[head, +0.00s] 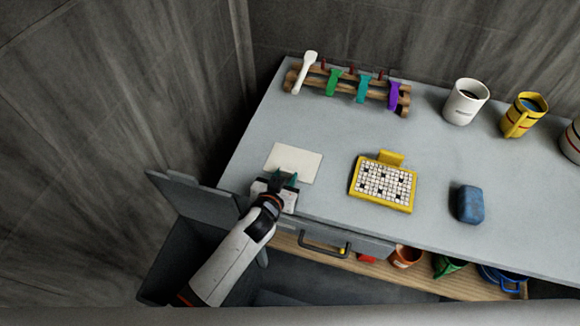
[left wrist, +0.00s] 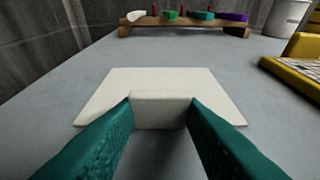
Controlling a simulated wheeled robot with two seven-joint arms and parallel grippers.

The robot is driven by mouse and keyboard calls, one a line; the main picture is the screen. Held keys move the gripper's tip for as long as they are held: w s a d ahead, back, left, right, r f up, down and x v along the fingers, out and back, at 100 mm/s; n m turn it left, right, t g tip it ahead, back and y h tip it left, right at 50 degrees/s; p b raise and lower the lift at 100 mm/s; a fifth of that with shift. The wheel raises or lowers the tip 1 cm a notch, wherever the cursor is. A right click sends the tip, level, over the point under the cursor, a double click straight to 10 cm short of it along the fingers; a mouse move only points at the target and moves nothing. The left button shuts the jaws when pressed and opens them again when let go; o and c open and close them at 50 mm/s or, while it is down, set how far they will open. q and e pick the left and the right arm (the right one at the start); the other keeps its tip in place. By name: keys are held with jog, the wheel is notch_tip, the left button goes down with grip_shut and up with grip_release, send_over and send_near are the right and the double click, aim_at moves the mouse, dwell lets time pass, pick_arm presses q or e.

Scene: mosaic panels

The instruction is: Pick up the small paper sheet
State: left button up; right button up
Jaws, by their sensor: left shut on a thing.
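The small paper sheet (head: 297,160) is a cream rectangle lying flat on the grey counter, left of the yellow tile panel. It also shows in the left wrist view (left wrist: 160,80), with a thicker cream block at its near edge. My left gripper (head: 284,177) is at the sheet's near edge. In the left wrist view its teal fingers (left wrist: 160,110) are shut on that cream block, one on each side. The sheet appears to rest on the counter. My right gripper is not in view.
A yellow-framed panel of white and black tiles (head: 384,185) lies to the right, with a blue block (head: 468,203) beyond. A wooden rack (head: 345,87) with coloured tools and a white mug (head: 466,102) stand at the back. A drawer handle (head: 322,246) is below the front edge.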

pick_arm(q)
notch_tip(320, 180, up, 10)
dwell(0.5)
